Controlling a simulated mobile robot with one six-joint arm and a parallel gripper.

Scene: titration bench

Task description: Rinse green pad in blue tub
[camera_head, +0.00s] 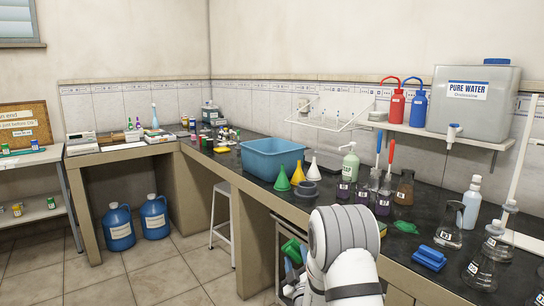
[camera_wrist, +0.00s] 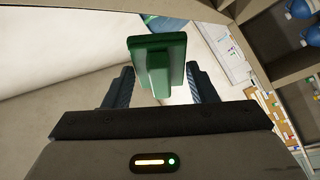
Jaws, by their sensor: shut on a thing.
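The green pad (camera_wrist: 150,48) is held between the two fingers of my gripper (camera_wrist: 160,88) in the wrist view. My gripper is shut on its raised handle part. In the head view the green pad (camera_head: 291,249) shows beside my arm, in front of the bench edge, with part of my gripper (camera_head: 292,262) below it. My arm hides some of the gripper there. The blue tub (camera_head: 272,170) stands on the dark bench top, farther back and left of my arm. Its inside shows only in part, and I cannot tell what it holds.
Green, yellow and white funnels (camera_head: 298,175) stand right of the tub. Several dark bottles and a pump bottle (camera_head: 350,161) are behind my arm. A blue block (camera_head: 430,257) and flasks (camera_head: 487,262) are at right. A white stool (camera_head: 222,212) stands below the bench.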

